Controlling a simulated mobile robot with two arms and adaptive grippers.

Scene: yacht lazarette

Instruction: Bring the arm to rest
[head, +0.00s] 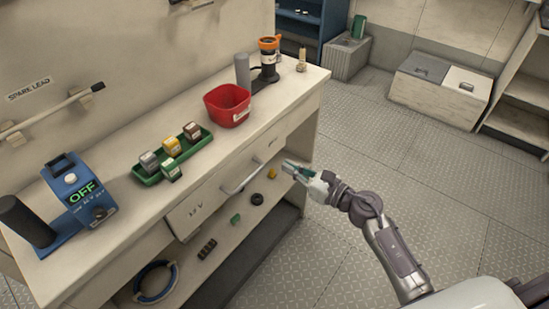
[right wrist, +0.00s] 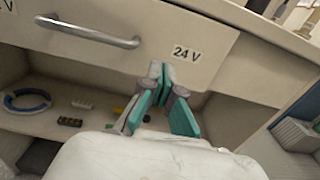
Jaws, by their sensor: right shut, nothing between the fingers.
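My right gripper (head: 291,169) is shut and empty. It hangs in the air in front of the right part of the workbench (head: 115,242), near the drawer front. In the right wrist view its teal-padded fingers (right wrist: 160,76) come together in front of the drawer marked "24 V" (right wrist: 205,63), apart from the handle (right wrist: 88,32). My right arm (head: 392,255) reaches in from the lower right of the head view. My left gripper is not in view.
On the bench top stand a blue device reading "OFF" (head: 77,187), a green tray (head: 151,179) with several small blocks, and a red bin (head: 228,105). The shelf below holds a blue ring (head: 140,295) and small parts. The floor (head: 450,190) to the right is clear.

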